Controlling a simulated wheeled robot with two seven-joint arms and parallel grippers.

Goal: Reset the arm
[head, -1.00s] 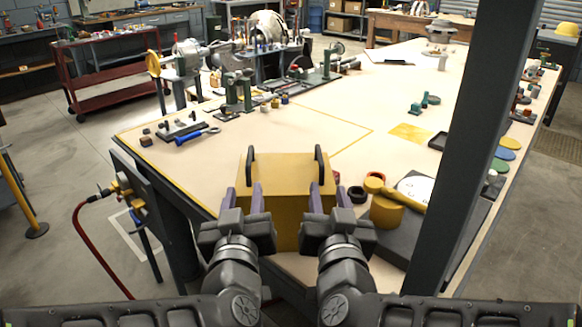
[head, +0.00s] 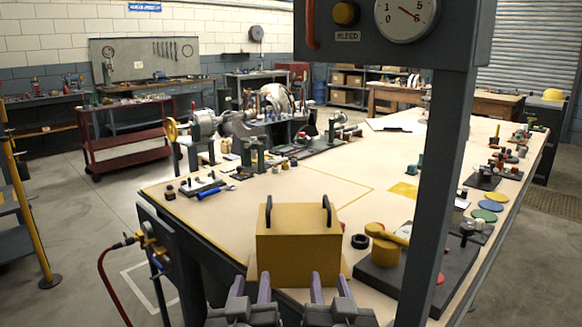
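A yellow casing box (head: 298,249) with two black handles on top sits at the near edge of the workbench (head: 310,185). My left gripper (head: 251,284) and my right gripper (head: 330,284) show at the bottom of the head view, in front of the box and low against its face. Each has two purple fingers standing apart, with nothing seen between them. Both look open and empty. The lower parts of my arms are out of the picture.
A dark post (head: 447,170) with a gauge panel (head: 390,30) rises at the right. A dark plate with a yellow cylinder (head: 386,252) lies right of the box, near a black ring (head: 360,241). A red hose (head: 112,280) hangs at the left. The bench's middle is clear.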

